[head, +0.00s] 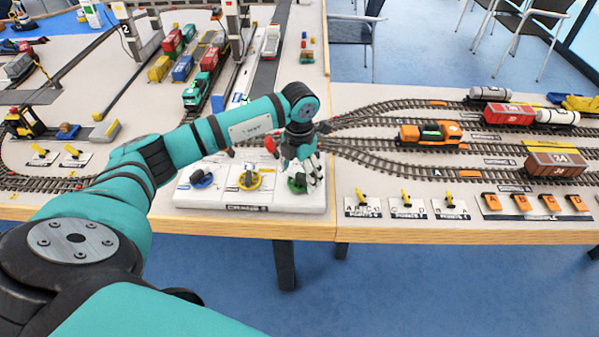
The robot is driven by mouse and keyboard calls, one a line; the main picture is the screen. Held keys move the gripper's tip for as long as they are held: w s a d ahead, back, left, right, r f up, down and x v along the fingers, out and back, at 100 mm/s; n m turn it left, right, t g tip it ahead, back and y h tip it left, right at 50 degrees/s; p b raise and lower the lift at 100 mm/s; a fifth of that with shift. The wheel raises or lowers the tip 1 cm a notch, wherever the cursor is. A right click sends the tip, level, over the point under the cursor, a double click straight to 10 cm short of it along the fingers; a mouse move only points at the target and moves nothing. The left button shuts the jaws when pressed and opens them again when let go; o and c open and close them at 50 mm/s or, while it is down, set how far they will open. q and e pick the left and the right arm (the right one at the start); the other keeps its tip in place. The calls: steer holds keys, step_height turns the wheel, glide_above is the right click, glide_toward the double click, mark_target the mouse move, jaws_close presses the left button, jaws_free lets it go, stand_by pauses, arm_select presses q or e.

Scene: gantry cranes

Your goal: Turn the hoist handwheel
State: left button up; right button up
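A white control board (240,205) marked CRANE lies at the table's front edge. It carries three small handwheels: a blue one (200,179) at left, a yellow one (250,180) in the middle and a green one (296,186) at right. I cannot read which is labelled hoist. My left gripper (304,180) points down over the green handwheel, its fingertips at or very near it and hiding part of it. Whether the fingers are closed on the wheel is too small to tell. My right gripper is not in view.
A red knob (270,145) stands just left of my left gripper. Yellow switch levers (407,198) and orange levers (520,202) line the front edge to the right. Tracks with an orange locomotive (428,133) lie behind them. A gantry crane (238,45) stands behind my arm.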

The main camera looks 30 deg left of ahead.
mark_target(299, 174)
arm_select(q)
step_height(299, 174, up, 12)
stand_by(0.7)
